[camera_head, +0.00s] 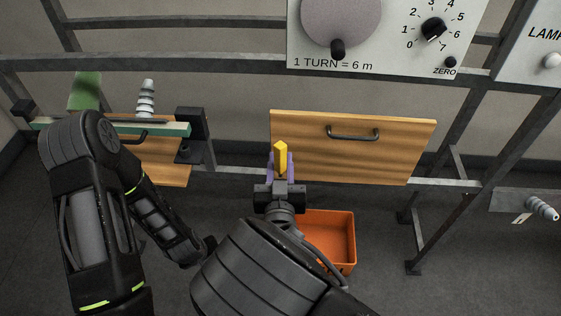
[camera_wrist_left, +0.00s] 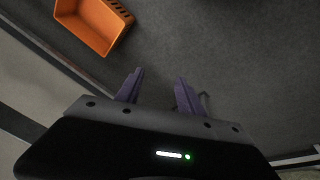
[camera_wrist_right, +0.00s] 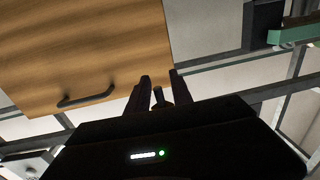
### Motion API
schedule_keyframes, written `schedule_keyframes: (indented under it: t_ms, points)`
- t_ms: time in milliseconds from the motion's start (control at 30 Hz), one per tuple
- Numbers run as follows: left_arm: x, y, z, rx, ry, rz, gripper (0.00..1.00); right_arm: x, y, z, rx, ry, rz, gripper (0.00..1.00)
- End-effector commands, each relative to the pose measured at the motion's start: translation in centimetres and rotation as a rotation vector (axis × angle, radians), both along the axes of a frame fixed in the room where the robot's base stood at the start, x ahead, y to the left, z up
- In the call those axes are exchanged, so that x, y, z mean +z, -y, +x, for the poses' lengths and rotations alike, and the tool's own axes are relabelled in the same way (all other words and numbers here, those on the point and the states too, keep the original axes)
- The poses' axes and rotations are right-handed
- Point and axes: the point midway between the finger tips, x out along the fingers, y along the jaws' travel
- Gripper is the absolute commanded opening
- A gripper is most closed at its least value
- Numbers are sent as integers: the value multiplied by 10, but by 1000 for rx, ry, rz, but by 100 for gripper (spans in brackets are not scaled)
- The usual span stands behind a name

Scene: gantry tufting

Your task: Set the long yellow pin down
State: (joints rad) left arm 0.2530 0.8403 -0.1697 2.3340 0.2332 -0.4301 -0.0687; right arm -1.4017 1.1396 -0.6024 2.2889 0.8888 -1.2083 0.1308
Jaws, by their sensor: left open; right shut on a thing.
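The long yellow pin (camera_head: 281,157) stands upright in the jaws of my right gripper (camera_head: 280,160), in front of the wooden panel with a handle. The lower part of the pin is hidden between the purple fingers. In the right wrist view my right gripper (camera_wrist_right: 160,77) is shut on it, and the held part looks dark in shadow. My left gripper (camera_wrist_left: 160,76) is open and empty above the grey floor in the left wrist view. Its fingers are not clear in the head view, low behind my arms.
An orange bin (camera_head: 327,238) stands on the floor below the panel (camera_head: 393,152), partly hidden by my right arm. At left are a green rail (camera_head: 170,128) and a grey ribbed peg (camera_head: 146,100). A dial board (camera_head: 393,50) hangs above. Grey frame bars cross the scene.

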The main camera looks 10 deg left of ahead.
Motion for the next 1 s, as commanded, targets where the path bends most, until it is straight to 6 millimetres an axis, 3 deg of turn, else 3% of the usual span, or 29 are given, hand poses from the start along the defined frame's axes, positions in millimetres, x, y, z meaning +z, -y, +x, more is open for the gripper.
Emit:
schedule_keyframes:
  t_ms: [33, 200, 400, 600, 867, 1000]
  points:
    - [-3, 29, -12, -60, -25, -40, 45, 0, 0, 0, 0, 0, 0, 0]
    - [-3, 111, -55, -244, -97, -163, 45, 0, 0, 0, 0, 0, 0, 0]
    - [4, 166, -98, -390, -156, -257, 45, 0, 0, 0, 0, 0, 0, 0]
    - [8, 182, -112, -436, -174, -286, 45, 0, 0, 0, 0, 0, 0, 0]
    - [8, 182, -112, -435, -173, -286, 45, 0, 0, 0, 0, 0, 0, 0]
    - [8, 182, -111, -435, -173, -286, 45, -2, 11, 2, -25, -3, 0, 0]
